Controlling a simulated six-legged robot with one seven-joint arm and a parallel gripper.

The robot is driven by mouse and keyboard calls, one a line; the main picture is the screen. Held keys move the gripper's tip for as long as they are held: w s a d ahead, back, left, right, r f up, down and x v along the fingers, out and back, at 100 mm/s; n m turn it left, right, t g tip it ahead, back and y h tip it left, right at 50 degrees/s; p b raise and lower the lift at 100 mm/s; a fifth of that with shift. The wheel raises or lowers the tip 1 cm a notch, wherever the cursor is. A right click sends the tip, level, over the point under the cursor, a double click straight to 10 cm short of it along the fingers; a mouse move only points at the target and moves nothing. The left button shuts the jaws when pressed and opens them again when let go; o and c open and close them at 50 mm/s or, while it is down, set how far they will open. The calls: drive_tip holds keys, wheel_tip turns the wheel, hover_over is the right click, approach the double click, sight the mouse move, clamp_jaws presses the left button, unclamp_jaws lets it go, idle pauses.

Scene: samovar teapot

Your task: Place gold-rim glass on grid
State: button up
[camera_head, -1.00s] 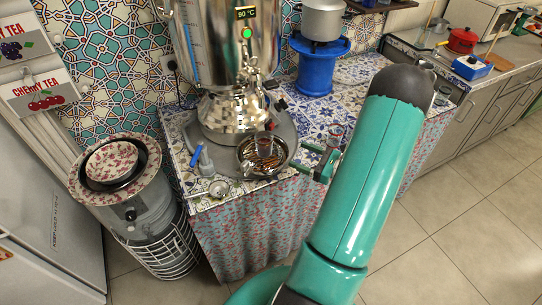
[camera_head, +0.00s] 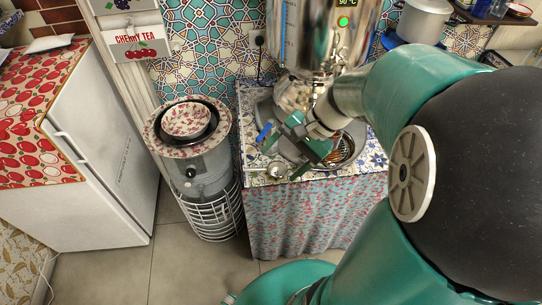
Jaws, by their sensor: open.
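My gripper (camera_head: 282,157) is open over the tiled counter, in front of the samovar (camera_head: 325,35), with its green fingers pointing down and left. A round metal bowl (camera_head: 347,160) with a striped, grid-like inside stands under the samovar's tap; my gripper and wrist cover much of it. I cannot make out the gold-rim glass; it may be hidden behind my gripper. No held object is visible between the fingers.
A small metal strainer-like piece (camera_head: 277,170) and a blue-handled item (camera_head: 264,132) lie close to the gripper. A flowered bowl (camera_head: 187,121) sits on a round heater at left. A white fridge (camera_head: 95,165) stands further left.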

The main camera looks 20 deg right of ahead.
drive_tip(key=s+a+r+n+t+h, duration=0.3)
drive_tip(key=s+a+r+n+h, duration=0.2)
drive_tip(key=r+n+h, duration=0.2)
wheel_tip(320, 180, up, 2)
drive_tip(key=n, duration=0.4)
drive_tip(key=shift+s+a+t, duration=0.25)
drive_tip(key=shift+a+t, duration=0.15)
